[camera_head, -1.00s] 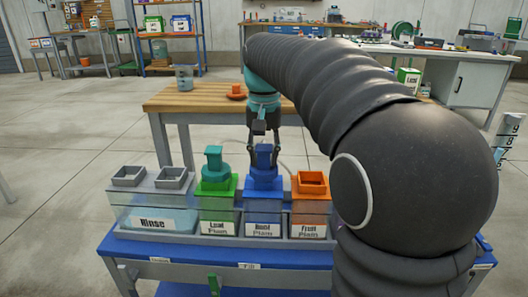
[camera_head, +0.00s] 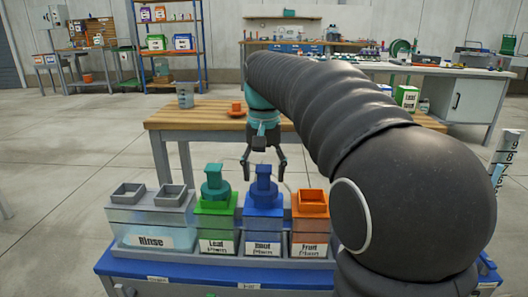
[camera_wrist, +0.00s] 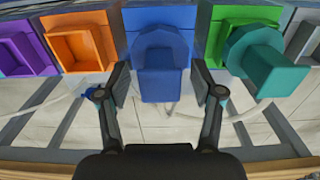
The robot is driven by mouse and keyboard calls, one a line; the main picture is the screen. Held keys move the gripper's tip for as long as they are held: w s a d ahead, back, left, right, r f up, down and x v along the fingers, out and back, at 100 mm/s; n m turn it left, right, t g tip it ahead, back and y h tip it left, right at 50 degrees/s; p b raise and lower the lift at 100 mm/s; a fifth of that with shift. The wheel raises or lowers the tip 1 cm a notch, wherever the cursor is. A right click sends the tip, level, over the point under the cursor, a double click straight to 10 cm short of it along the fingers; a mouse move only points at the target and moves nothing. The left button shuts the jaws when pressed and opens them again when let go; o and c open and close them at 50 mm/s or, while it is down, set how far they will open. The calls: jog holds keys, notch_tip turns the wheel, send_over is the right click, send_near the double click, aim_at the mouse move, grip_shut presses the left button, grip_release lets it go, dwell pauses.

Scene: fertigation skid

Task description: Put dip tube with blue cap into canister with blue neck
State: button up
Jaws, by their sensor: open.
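The dip tube with the blue cap (camera_head: 263,178) stands in the blue-necked canister (camera_head: 263,208). Its cap rises above the neck, and the tube below is hidden. In the wrist view the blue cap (camera_wrist: 160,75) lies between the fingers, with the blue neck (camera_wrist: 158,18) behind it. My gripper (camera_head: 265,166) is open above and around the cap, with a visible gap on each side.
A green canister (camera_head: 217,208) with a teal-capped tube (camera_head: 215,182) stands close on the left. An orange canister (camera_head: 312,215) with an open square neck is on the right. A grey rinse tank (camera_head: 150,215) is further left. A wooden table (camera_head: 200,115) is behind.

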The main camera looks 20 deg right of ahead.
notch_tip(320, 180, up, 11)
jog(key=shift+r, duration=0.15)
